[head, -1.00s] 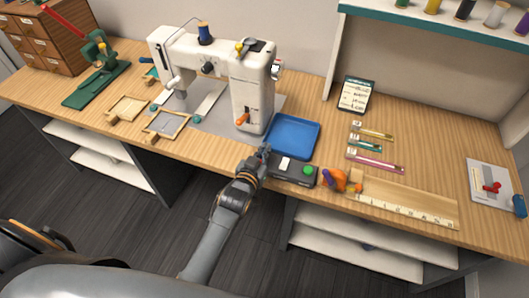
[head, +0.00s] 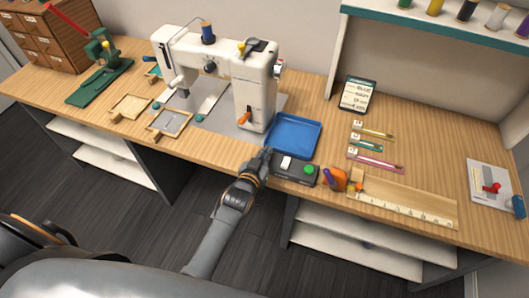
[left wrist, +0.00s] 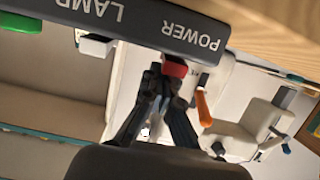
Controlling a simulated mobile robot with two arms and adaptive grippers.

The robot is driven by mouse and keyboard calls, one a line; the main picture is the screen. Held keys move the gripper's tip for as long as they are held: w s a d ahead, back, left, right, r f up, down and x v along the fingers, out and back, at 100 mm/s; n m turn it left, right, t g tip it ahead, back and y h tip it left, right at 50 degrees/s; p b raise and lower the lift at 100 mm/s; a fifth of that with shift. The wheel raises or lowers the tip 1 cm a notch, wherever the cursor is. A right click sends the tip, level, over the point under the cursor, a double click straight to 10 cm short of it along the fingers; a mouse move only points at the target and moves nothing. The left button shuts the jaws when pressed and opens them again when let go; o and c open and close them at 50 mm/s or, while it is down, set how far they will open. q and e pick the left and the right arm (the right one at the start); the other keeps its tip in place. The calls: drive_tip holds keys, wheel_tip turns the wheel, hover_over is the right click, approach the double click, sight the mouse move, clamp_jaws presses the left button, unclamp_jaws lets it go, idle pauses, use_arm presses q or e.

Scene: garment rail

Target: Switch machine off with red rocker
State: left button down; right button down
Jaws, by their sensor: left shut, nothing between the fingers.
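The dark control box (head: 307,181) sits at the table's front edge with a white rocker (head: 286,162) and a green button (head: 309,169). In the left wrist view the box (left wrist: 140,22) appears upside down, with the words POWER and LAMP. The red rocker (left wrist: 176,68) shows by POWER; in the head view it is hidden by my gripper. My left gripper (head: 267,152) is shut and empty at the box's left end. In the wrist view its fingertips (left wrist: 163,74) are at the red rocker; whether they touch I cannot tell. My right gripper is not in view.
The white sewing machine (head: 254,91) stands behind the box, left of the blue tray (head: 294,134). An orange object (head: 336,179) and a wooden ruler (head: 410,205) lie to the right. Small wooden frames (head: 168,122) lie on the left.

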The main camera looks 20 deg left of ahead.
use_arm(q)
drive_tip(key=r+p, duration=0.2)
drive_tip(key=w+r+p, duration=0.1)
drive_tip(key=r+p, duration=0.1)
drive_tip(key=shift+r, duration=0.4)
drive_tip(key=shift+s+f+b, duration=0.25)
drive_tip(key=shift+s+b, duration=0.15)
drive_tip(key=shift+s, duration=0.55)
drive_tip(key=r+v, duration=0.1)
drive_tip(key=v, duration=0.7)
drive_tip(key=shift+r+b, duration=0.2)
drive_tip(key=shift+b, duration=0.2)
